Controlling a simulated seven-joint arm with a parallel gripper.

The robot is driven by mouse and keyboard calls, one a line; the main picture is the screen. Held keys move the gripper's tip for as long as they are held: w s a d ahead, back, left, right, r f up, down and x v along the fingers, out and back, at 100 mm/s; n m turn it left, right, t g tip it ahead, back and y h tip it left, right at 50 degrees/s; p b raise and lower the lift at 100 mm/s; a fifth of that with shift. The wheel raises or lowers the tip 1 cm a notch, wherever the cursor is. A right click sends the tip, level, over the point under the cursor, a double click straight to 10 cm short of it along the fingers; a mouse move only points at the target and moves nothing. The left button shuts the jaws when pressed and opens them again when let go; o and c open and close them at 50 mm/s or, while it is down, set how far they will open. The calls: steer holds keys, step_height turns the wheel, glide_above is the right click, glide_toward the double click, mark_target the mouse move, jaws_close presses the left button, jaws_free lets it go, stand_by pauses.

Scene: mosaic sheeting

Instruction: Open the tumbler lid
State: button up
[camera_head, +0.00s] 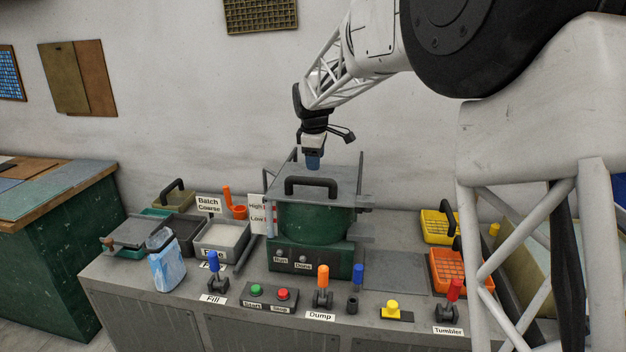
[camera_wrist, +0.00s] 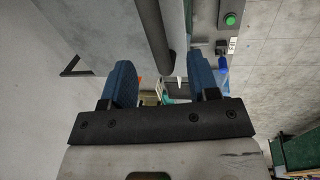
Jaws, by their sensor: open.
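The tumbler (camera_head: 315,222) is a green drum on a green base in the middle of the bench. Its flat grey lid (camera_head: 345,178) lies across the top, with a black arched handle (camera_head: 311,181) near the front edge. My gripper (camera_head: 313,165) hangs over the lid with blue fingers pointing down, just above and behind the handle in this view. In the wrist view my gripper (camera_wrist: 162,78) is open and empty. The dark handle bar (camera_wrist: 153,35) runs between the lines of its fingers, apart from both. The exact height gap is unclear. The lid (camera_wrist: 85,30) also shows there.
A red Tumbler lever (camera_head: 454,290), an orange Dump lever (camera_head: 322,276) and a blue Fill lever (camera_head: 214,272) stand along the bench front. Grey bins (camera_head: 222,238) sit left of the tumbler; yellow (camera_head: 436,228) and orange (camera_head: 462,270) baskets stand right. Air above the lid is free.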

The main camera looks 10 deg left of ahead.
steer(key=shift+w+a+f, duration=0.3)
steer(key=shift+w+a, duration=0.25)
steer(key=shift+a, duration=0.2)
steer(key=shift+f, duration=0.15)
steer(key=shift+w+f, duration=0.25)
steer(key=shift+f, duration=0.95)
steer(key=shift+w+f, duration=0.2)
steer(key=shift+f, duration=1.05)
steer(key=shift+w+f, duration=0.25)
steer(key=shift+f, duration=0.95)
steer(key=shift+c, duration=0.2)
jaws_close()
